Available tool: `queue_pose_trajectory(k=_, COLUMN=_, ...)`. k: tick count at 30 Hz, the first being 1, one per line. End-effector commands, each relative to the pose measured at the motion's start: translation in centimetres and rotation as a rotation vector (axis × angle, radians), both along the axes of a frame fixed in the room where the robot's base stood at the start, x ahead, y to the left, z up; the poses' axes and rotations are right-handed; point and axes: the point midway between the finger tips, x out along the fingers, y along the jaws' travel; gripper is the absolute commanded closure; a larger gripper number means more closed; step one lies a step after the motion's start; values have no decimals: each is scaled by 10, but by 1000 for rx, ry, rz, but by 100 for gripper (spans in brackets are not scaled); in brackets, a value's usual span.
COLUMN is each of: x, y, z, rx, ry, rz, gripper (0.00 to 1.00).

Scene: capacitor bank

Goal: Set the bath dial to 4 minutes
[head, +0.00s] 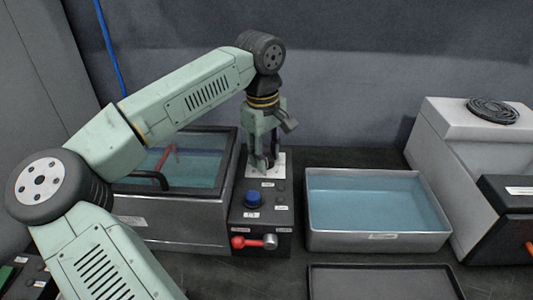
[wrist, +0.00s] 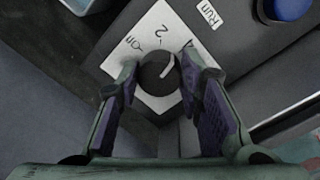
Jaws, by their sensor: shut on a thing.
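The bath dial (wrist: 158,76) is a round black knob on a white label plate (wrist: 128,62). The plate reads Off, 2, and a partly covered mark that looks like 4. The dial's white pointer line lies between 2 and that mark, closer to the mark. My gripper (wrist: 159,70) is shut on the dial, one fingertip on each side. In the head view my gripper (head: 264,165) reaches down to the plate (head: 281,166) at the back of the black control box (head: 243,191); the dial is hidden there.
The control box bears a blue button (head: 254,199) and a red-handled lever (head: 254,242). A lidded bath (head: 180,236) stands left of it, an open water tray (head: 380,242) right. A dark flat tray (head: 385,283) lies in front. A grey machine (head: 450,145) stands far right.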

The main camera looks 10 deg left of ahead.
Motion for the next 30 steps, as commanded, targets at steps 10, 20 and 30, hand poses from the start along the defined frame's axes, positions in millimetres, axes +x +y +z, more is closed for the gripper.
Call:
queue_pose_trajectory(k=10, x=0, y=0, z=0, rx=-1, ry=2, rz=-167, gripper=94)
queue_pose_trajectory(k=20, x=0, y=0, z=0, rx=0, ry=1, rz=-208, gripper=94)
queue_pose_trajectory(k=30, x=0, y=0, z=0, rx=0, ry=1, rz=-207, gripper=63)
